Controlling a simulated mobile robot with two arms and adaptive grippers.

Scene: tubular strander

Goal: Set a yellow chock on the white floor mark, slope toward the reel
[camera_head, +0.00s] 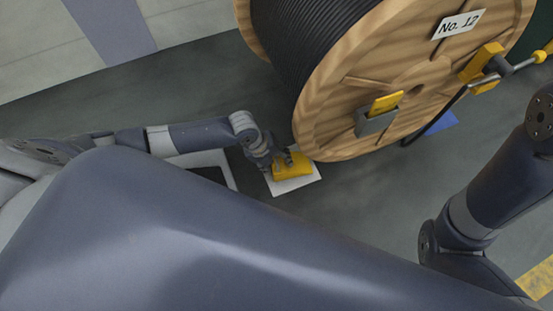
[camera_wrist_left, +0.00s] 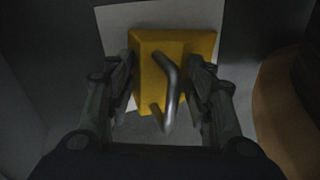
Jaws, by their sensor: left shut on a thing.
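The yellow chock (camera_head: 293,166) is at the white floor mark (camera_head: 297,185), close to the lower rim of the wooden reel (camera_head: 345,130). My left gripper (camera_head: 284,160) is shut on the chock by its metal handle. In the left wrist view the chock (camera_wrist_left: 200,45) lies over the white mark (camera_wrist_left: 116,22), with the bent grey handle (camera_wrist_left: 168,88) between the fingers of my left gripper (camera_wrist_left: 167,88). The reel's edge (camera_wrist_left: 280,120) shows at the right there. I cannot tell whether the chock touches the floor or the reel. My right gripper is out of view.
A white-rimmed dark tray or frame (camera_head: 226,166) lies left of the mark, partly hidden by my arm. A blue patch (camera_head: 441,123) lies on the floor right of the reel. Yellow floor marking (camera_head: 538,280) is at lower right. Grey floor between is clear.

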